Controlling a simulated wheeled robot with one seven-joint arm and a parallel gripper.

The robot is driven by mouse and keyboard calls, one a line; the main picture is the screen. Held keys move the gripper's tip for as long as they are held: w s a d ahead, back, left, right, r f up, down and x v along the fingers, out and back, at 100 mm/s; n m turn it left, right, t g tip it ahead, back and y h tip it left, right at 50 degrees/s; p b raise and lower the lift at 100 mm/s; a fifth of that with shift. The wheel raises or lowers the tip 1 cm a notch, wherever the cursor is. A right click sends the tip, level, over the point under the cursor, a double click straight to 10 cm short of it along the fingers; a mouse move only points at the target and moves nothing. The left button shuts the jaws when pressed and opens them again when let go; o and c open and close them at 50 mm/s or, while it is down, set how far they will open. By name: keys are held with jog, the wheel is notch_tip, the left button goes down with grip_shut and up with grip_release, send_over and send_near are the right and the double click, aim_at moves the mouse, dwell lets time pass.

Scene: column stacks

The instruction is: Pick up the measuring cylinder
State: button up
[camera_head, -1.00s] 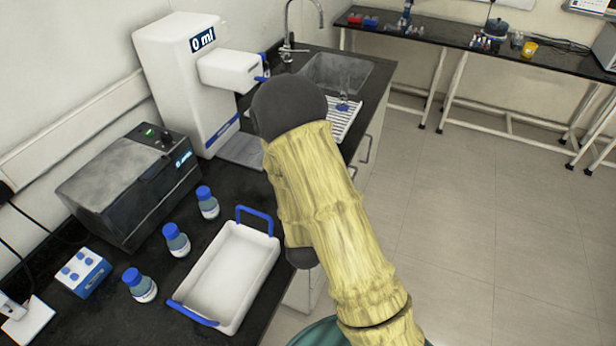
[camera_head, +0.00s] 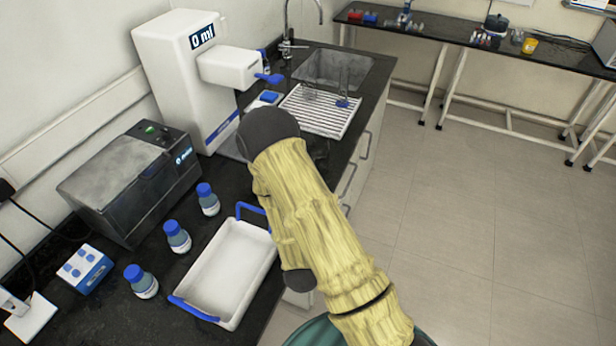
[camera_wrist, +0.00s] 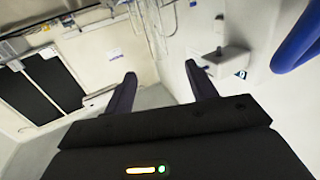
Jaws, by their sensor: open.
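A clear upright glass vessel with a blue base, which looks like the measuring cylinder (camera_head: 343,89), stands on the white ribbed drying rack (camera_head: 327,124) beside the sink. Another clear glass piece (camera_head: 309,92) is next to it, too faint to make out. My gripper (camera_wrist: 160,70) shows in the wrist view with its two dark fingers apart and nothing between them. In the head view my arm hides the gripper, so its distance from the cylinder cannot be told. The cylinder does not show clearly in the wrist view.
A white dispenser (camera_head: 172,75) and a grey heater box (camera_head: 120,185) stand along the wall. Several blue-capped bottles (camera_head: 177,238) and a white blue-handled tray (camera_head: 228,275) are on the near counter. The sink (camera_head: 340,68) lies behind the rack. The floor at right is clear.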

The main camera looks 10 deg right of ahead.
jog(key=shift+w+d+f+b, duration=0.15)
jog(key=shift+w+f+b, duration=0.2)
jog(key=shift+b, duration=0.2)
jog(key=shift+w, duration=0.1)
jog(key=r+b+x, duration=0.1)
jog(key=b+x, duration=0.2)
jog(key=x, duration=0.8)
jog(key=shift+r+b, duration=0.25)
jog(key=shift+b, duration=0.05)
jog(key=p+x, duration=0.1)
jog(key=x, duration=0.2)
jog(key=p+x, duration=0.1)
jog(key=x, duration=0.1)
jog(key=shift+w+d+r+p, duration=0.1)
jog(key=shift+d+r+p, duration=0.1)
jog(key=shift+r+p, duration=0.1)
